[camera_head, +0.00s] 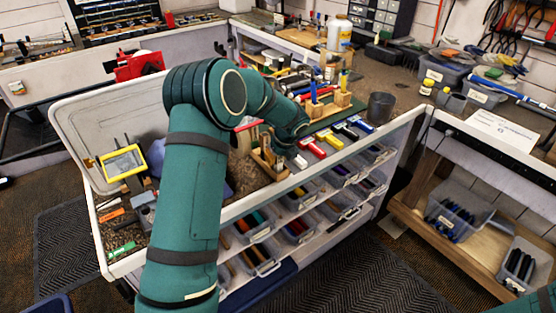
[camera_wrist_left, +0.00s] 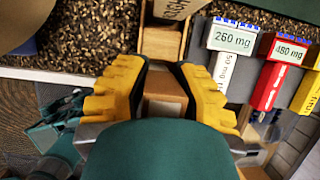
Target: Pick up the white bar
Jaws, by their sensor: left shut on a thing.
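The white bar (camera_wrist_left: 222,68) lies in the left wrist view, right of my left gripper, with a white head reading "260 mg". In the head view the white bar (camera_head: 299,162) is a small pale shape beside my left wrist, partly hidden. My left gripper (camera_wrist_left: 162,78) has yellow ribbed fingers closed around a brown wooden block (camera_wrist_left: 165,88), not around the white bar. The fingers are apart from the white bar. In the head view my left arm hides most of the fingers. My right gripper is out of view.
A red bar (camera_wrist_left: 266,85) and other coloured bars lie to the right of the white one. A wooden stand (camera_head: 268,162) is close to my left wrist. A dark cup (camera_head: 381,107) stands further right on the bench. Drawers of coloured grips sit below the bench edge.

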